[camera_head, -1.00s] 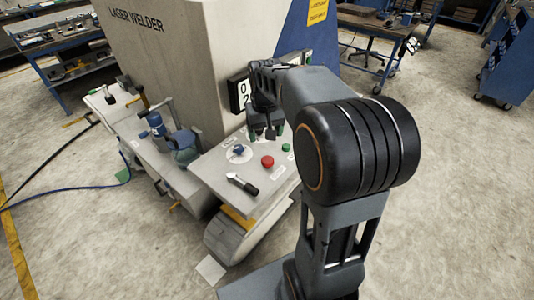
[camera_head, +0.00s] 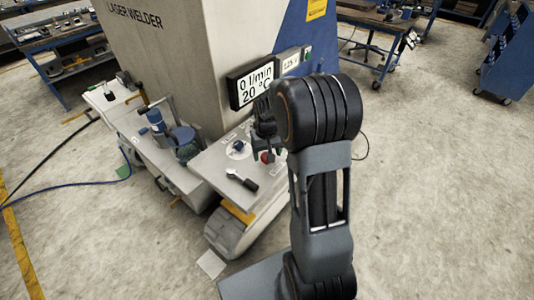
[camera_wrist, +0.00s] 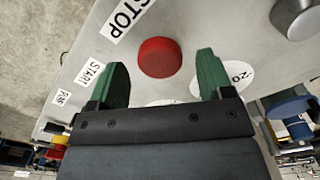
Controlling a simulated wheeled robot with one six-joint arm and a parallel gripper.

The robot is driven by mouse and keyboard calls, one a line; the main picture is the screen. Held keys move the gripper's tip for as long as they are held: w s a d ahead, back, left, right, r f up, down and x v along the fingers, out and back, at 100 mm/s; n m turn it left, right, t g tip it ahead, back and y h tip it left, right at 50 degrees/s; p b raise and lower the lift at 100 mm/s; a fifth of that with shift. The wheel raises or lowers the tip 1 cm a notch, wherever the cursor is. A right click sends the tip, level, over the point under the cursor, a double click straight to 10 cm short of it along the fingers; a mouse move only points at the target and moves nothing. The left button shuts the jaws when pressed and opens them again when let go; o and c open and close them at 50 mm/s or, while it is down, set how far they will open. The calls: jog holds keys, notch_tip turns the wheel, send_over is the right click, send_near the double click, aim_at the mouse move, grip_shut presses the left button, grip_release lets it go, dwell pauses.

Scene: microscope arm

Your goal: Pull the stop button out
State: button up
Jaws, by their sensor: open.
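The red stop button (camera_wrist: 159,58) is round and sits on the light grey panel beside a STOP label (camera_wrist: 127,19) in the wrist view. My open gripper (camera_wrist: 162,70) has its two green fingers on either side of the button, with gaps between; whether they reach down to its height I cannot tell. In the head view the red button (camera_head: 267,156) is partly hidden by my gripper (camera_head: 267,150), which is just above the panel.
A display (camera_head: 253,84) stands behind. In the wrist view a START label (camera_wrist: 91,73) and a silver knob (camera_wrist: 296,17) flank the button.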

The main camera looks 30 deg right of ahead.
jog(key=shift+f, duration=0.5)
jog(key=shift+c, duration=0.3)
jog(key=c, duration=1.3)
jog(key=shift+o, duration=0.3)
jog(key=shift+w+r+p, duration=0.1)
jog(key=shift+r+p, duration=0.3)
jog(key=shift+r, duration=0.45)
jog(key=o, duration=1.3)
notch_tip(320, 180, up, 14)
jog(key=shift+b, duration=0.4)
jog(key=shift+f, duration=0.1)
